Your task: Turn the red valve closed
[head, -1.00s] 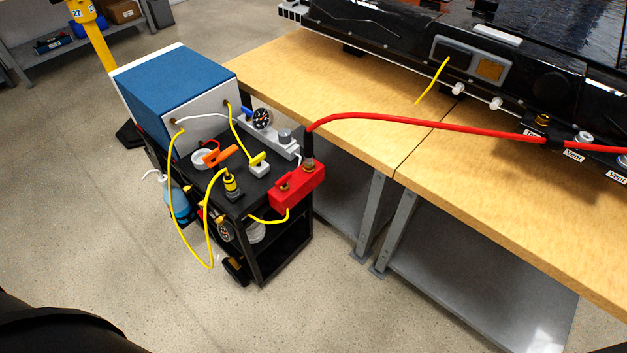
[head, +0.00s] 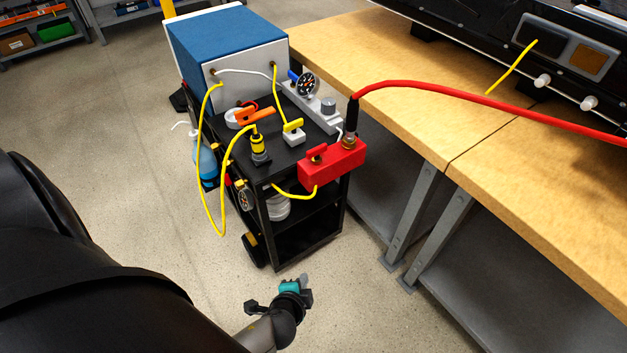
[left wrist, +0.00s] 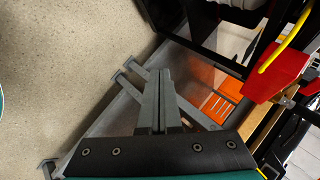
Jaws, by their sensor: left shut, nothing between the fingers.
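The red valve is a red block (head: 334,168) with a small red handle (head: 316,152) on top, at the front right corner of a black cart. A red hose rises from its fitting and a yellow hose runs below it. My right gripper is out of view.
The cart (head: 287,153) carries a blue-topped box (head: 228,42), a gauge (head: 306,84), and orange (head: 254,117) and yellow (head: 293,125) handles. Yellow hoses loop off its left side. A wooden bench (head: 390,60) with metal legs stands to the right. Open floor lies left.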

